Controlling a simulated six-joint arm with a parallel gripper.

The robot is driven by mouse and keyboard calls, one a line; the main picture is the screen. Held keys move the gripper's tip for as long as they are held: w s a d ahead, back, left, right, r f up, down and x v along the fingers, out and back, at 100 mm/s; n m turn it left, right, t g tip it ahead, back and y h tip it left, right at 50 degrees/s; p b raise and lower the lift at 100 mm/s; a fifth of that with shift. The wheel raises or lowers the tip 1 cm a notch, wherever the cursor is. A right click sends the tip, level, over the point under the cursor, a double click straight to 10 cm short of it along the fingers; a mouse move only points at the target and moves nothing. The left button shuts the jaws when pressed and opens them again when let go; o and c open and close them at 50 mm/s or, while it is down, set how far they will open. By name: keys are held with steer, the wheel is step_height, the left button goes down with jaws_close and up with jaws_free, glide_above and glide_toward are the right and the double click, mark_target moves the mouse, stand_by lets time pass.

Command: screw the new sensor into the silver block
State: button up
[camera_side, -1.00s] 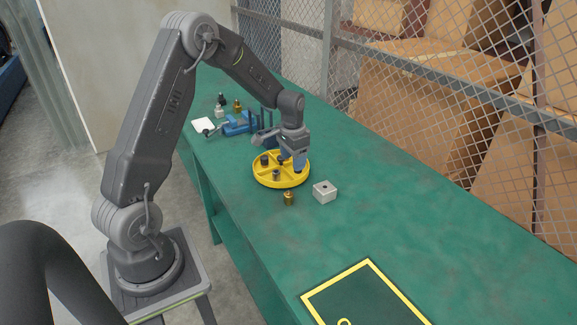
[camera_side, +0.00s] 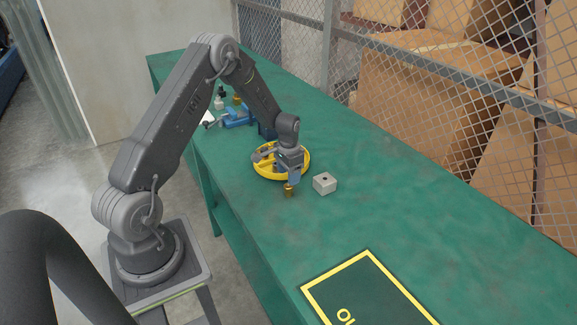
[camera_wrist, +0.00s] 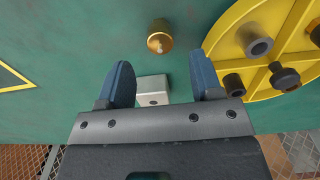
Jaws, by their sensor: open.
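A brass, round-topped part (camera_side: 288,191) stands on the green table beside the yellow tray; it also shows near the top of the wrist view (camera_wrist: 160,40). I cannot tell for sure whether it is the new sensor. The silver block (camera_side: 324,183) sits on the table to its right, with a dark hole in its top. In the wrist view the block (camera_wrist: 152,84) shows between my blue fingers. My gripper (camera_wrist: 160,62) is open and empty. In the side view my gripper (camera_side: 293,178) is close to the brass part, overlapping the tray's front edge.
The round yellow tray (camera_wrist: 222,35) has dividers and holds several dark or grey cylindrical parts, close to my right-hand finger in the wrist view. A blue vise-like tool (camera_side: 238,118) and small bottles are farther back. A yellow-bordered mat (camera_side: 368,252) lies in front. A mesh fence stands behind.

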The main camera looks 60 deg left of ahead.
steer(key=shift+f, duration=2.55)
jaws_close()
steer(key=shift+r, duration=0.1)
steer(key=shift+r, duration=2.45)
